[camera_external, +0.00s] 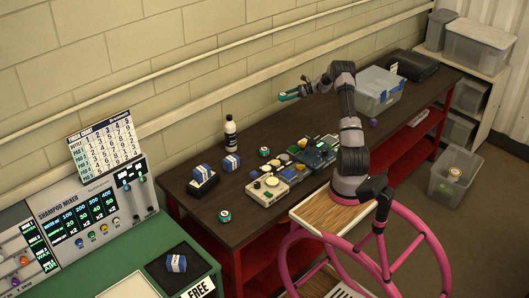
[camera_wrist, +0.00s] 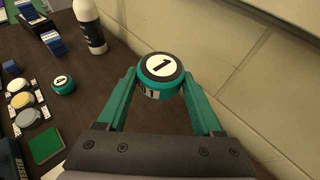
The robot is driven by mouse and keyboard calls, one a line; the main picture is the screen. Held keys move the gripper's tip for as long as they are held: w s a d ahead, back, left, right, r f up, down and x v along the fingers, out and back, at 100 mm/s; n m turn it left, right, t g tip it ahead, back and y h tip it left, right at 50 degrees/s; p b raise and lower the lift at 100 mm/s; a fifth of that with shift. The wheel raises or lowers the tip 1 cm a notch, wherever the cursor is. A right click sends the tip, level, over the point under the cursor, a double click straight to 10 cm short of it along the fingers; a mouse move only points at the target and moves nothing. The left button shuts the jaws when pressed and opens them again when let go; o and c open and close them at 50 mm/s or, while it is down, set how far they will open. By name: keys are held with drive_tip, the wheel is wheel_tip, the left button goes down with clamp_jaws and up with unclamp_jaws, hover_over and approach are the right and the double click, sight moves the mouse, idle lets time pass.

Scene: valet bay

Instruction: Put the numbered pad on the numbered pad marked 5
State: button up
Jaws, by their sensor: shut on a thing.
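In the external view my gripper (camera_external: 289,96) is raised over the bench's back part. Another teal pad, marked 4 (camera_wrist: 62,84), lies on the bench in the wrist view. In the external view, one teal pad (camera_external: 264,151) lies mid-bench and another (camera_external: 224,215) near the front edge; their numbers are too small to read. I cannot make out a 5 on any pad.
A white bottle (camera_wrist: 90,27) stands near the wall. Bare bench surrounds the front teal pad.

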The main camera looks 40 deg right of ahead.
wheel_tip(320, 180, up, 6)
drive_tip(key=shift+r, duration=0.1)
drive_tip(key=shift+w+a+r, duration=0.15)
drive_tip(key=shift+a+r, duration=0.1)
drive_tip(key=shift+a, duration=0.35)
drive_tip(key=w+a+r+n+g+y, duration=0.1)
drive_tip(key=w+a+n+g+y, duration=0.1)
drive_tip(key=a, duration=1.8)
drive_tip(key=s+a+n+g, duration=0.2)
drive_tip(key=a, duration=1.2)
drive_tip(key=n+g+y, duration=0.2)
drive_tip(key=n+g, duration=0.3)
drive_tip(key=g, duration=0.1)
hover_over(227, 212)
drive_tip(key=f, duration=0.1)
wheel_tip(227, 212, down, 16)
drive_tip(key=shift+f, duration=2.65)
